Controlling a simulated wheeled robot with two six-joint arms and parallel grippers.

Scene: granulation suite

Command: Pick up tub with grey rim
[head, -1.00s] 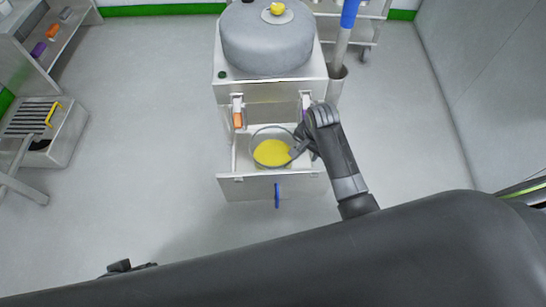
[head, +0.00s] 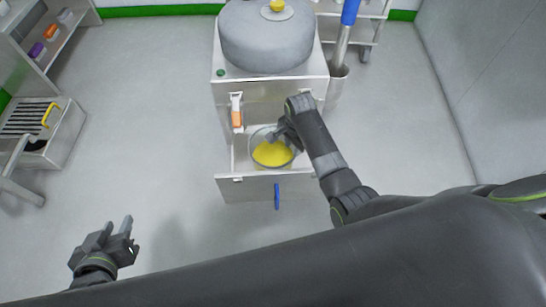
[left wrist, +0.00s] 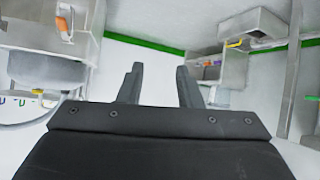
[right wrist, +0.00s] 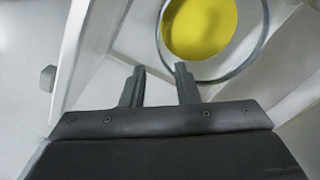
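The tub with grey rim (head: 257,136) sits in the open drawer of the white cabinet and holds yellow material. In the right wrist view its rim (right wrist: 262,42) curves just beyond my fingertips. My right gripper (head: 275,136) is over the tub's upper right side in the head view. Its fingers (right wrist: 157,72) are spread with a gap between them and nothing in it; I cannot tell whether one touches the rim. My left gripper (head: 126,233) is open and empty over the floor at lower left, far from the tub. It also shows in the left wrist view (left wrist: 160,72).
The drawer front (head: 247,188) has a blue handle (head: 277,196). A large grey domed vessel (head: 267,40) stands on the cabinet. An orange-marked latch (head: 237,115) hangs above the drawer. A bench with a slatted top (head: 62,140) stands at left. The floor between is clear.

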